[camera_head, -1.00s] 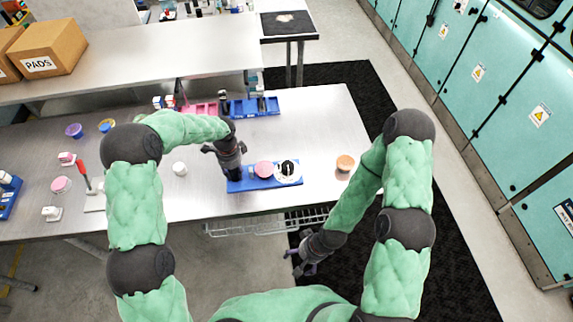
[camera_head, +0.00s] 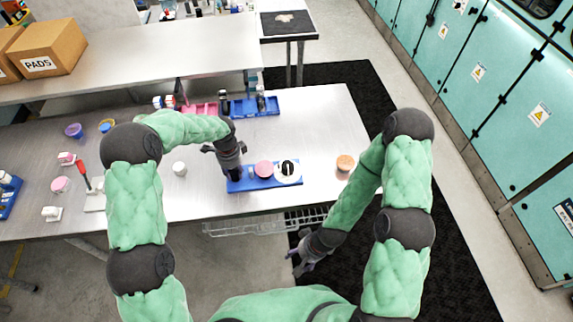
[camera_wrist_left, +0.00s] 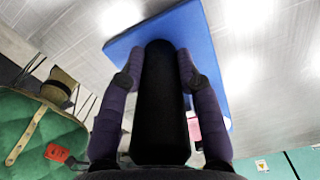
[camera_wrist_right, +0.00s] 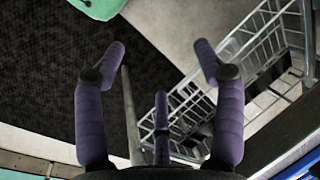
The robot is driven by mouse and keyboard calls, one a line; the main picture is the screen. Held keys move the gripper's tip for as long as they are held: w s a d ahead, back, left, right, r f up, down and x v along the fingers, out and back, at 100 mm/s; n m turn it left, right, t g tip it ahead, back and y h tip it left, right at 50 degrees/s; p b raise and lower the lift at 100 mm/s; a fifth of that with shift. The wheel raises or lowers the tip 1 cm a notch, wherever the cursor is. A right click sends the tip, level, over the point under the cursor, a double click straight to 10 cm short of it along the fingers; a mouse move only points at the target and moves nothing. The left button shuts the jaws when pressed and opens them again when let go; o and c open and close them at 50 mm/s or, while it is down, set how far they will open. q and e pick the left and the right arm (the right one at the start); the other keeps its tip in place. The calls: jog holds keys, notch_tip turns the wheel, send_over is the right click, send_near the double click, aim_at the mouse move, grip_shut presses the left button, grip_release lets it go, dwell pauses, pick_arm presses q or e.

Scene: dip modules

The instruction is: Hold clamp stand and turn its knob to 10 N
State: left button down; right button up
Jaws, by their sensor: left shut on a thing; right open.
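The clamp stand has a blue base (camera_head: 252,185) near the table's front edge. On it are a pink round pad (camera_head: 264,169) and a white dial with a black knob (camera_head: 287,169). My left gripper (camera_head: 235,172) is shut on the stand's black post (camera_wrist_left: 160,90), at the left end of the base. The left wrist view shows the post upright between both fingers, with the blue base (camera_wrist_left: 205,50) beyond it. My right gripper (camera_head: 299,262) is open and empty, low in front of the table; in the right wrist view its fingers (camera_wrist_right: 162,60) are spread.
An orange-topped round thing (camera_head: 345,163) stands right of the base, and a small white cylinder (camera_head: 179,168) stands left of it. A wire basket (camera_head: 255,226) hangs under the table's front edge. A second blue stand (camera_head: 250,107) is at the back. The right end of the table is mostly clear.

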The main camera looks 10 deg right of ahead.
aim_at(286, 164)
jog(key=w+a+r+n+g, duration=0.1)
jog(key=w+a+r+n, duration=0.1)
jog(key=w+r+n, duration=0.2)
jog(key=w+a+r+n+g+h, duration=0.1)
jog(key=w+a+r+n, duration=0.2)
jog(key=w, duration=0.5)
jog(key=w+a+r+n+g+h, duration=0.1)
jog(key=w+a+r+n, duration=0.1)
jog(key=w+r+n, duration=0.3)
jog(key=shift+w+a+r, duration=0.2)
jog(key=shift+w+r, duration=0.05)
jog(key=shift+r, duration=0.4)
jog(key=shift+w+a+r, duration=0.15)
jog(key=shift+w+r, duration=0.05)
jog(key=shift+r, duration=0.45)
jog(key=w+d+r+m+t+h, duration=0.1)
jog(key=w+d+r+m, duration=0.1)
jog(key=w+d+r, duration=0.3)
jog(key=w+d+r+m+t+h, duration=0.1)
jog(key=w+d+r+t, duration=0.15)
jog(key=w, duration=0.45)
jog(key=shift+g, duration=0.35)
jog(key=f, duration=1)
jog(key=shift+w+f, duration=0.2)
jog(key=shift+f, duration=0.2)
jog(key=c, duration=1.1)
